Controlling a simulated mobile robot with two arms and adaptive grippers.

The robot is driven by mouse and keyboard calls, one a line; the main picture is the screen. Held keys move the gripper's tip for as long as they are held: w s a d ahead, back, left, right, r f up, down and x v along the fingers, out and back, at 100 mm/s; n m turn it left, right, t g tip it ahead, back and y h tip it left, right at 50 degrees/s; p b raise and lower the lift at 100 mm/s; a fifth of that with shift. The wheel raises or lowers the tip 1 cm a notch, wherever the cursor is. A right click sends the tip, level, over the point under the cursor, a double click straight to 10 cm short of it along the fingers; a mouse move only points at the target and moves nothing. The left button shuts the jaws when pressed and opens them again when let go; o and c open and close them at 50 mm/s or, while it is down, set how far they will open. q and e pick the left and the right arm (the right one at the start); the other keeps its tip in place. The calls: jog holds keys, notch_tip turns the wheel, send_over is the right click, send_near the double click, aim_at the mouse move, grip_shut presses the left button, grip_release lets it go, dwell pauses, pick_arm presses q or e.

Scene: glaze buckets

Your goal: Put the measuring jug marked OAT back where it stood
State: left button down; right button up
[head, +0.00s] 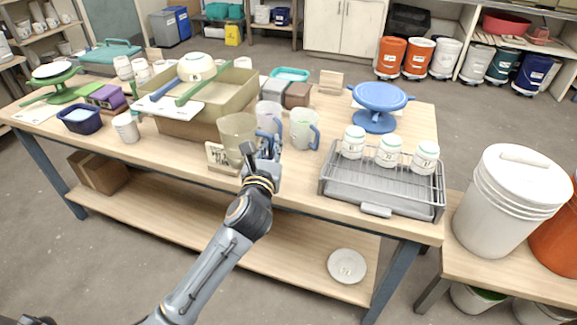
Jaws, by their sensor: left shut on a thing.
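My left gripper (258,146) is at the front edge of the work table (330,185), shut on the oat-coloured translucent measuring jug (237,130) at its right side. The jug is upright; its handle is hidden by the gripper, and I cannot tell whether its base touches the table. A lavender jug (269,113) stands just behind the gripper, and a pale green jug (303,127) with a blue handle stands to the right. No marking on the jugs is readable from here. My right gripper is not in view.
A small lettered sign (216,157) stands at the front edge, left of the gripper. A wire rack (335,187) with three white jars is to the right, and a blue turntable (378,98) behind. Bare tabletop lies between the green jug and the rack.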

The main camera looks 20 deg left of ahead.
pick_arm(q)
jog(key=shift+w+d+f+b, duration=0.7)
jog(key=shift+w+f+b, duration=0.15)
jog(key=shift+w+f, duration=1.1)
jog(key=shift+w+d+f+b, duration=0.75)
jog(key=shift+w+f, duration=1.05)
jog(key=shift+f, duration=0.3)
jog(key=shift+w+d+f+b, duration=0.65)
jog(key=shift+w+f+b, duration=0.25)
jog(key=shift+w+f, duration=1.05)
jog(key=shift+s, duration=0.15)
jog(key=shift+f, duration=0.2)
jog(key=c, duration=1.4)
grip_release()
